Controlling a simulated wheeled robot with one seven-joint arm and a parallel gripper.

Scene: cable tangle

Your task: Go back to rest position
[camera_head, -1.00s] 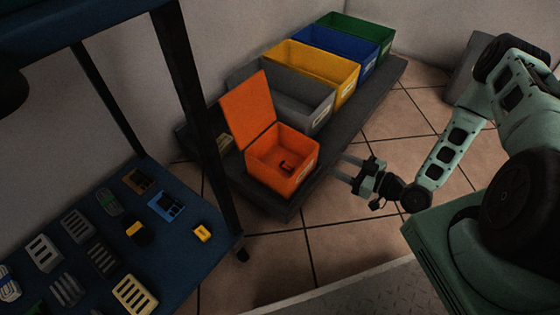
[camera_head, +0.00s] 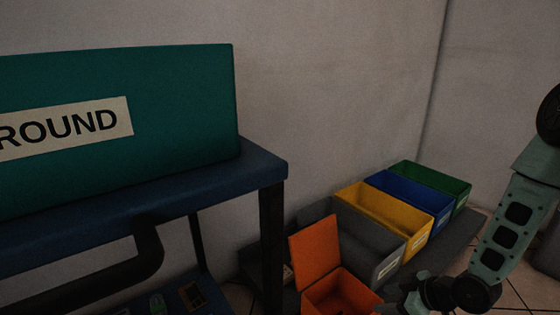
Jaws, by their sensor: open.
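My arm reaches in from the right side of the head view. My gripper (camera_head: 398,303) is low in the picture, just right of the orange box (camera_head: 316,248). Its fingers are mostly cut off or hard to make out at the bottom edge, and I see nothing held in it. The orange box stands with its lid raised, and its lower part is cut off by the frame.
Grey (camera_head: 375,252), yellow (camera_head: 385,211), blue (camera_head: 410,193) and green (camera_head: 432,178) bins stand in a row behind the orange box. At left, a blue table (camera_head: 262,167) carries a teal box (camera_head: 190,110) with a label reading "ROUND". Walls close off the back.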

